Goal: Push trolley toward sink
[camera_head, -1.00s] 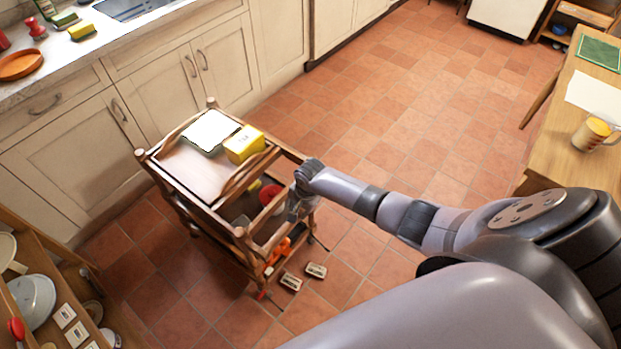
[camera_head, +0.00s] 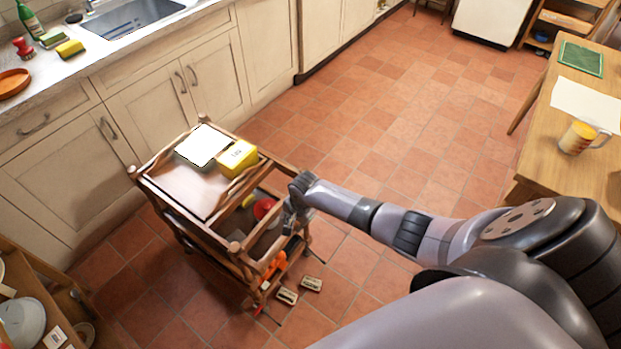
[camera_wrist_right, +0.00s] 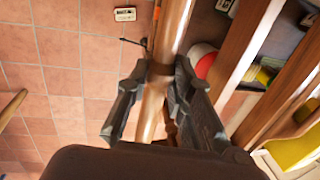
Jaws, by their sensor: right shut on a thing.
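The wooden trolley (camera_head: 180,189) stands on the tiled floor in front of the cream cabinets. A white item (camera_head: 203,145) and a yellow box (camera_head: 237,158) rest on its top. The sink (camera_head: 130,16) is set in the counter at the upper left. My right gripper (camera_head: 294,212) is at the trolley's near right corner. In the right wrist view its fingers (camera_wrist_right: 157,90) are shut around a round wooden post of the trolley (camera_wrist_right: 170,40). Where they grip is partly hidden in the head view. My left gripper is not in view.
Two small boxes (camera_head: 298,289) lie on the floor beside the trolley's near side. An orange item (camera_head: 273,265) is on its lower level. A wooden table (camera_head: 560,120) with a mug (camera_head: 583,137) stands at right. A shelf unit (camera_head: 60,295) is at lower left. Floor beyond the trolley is open.

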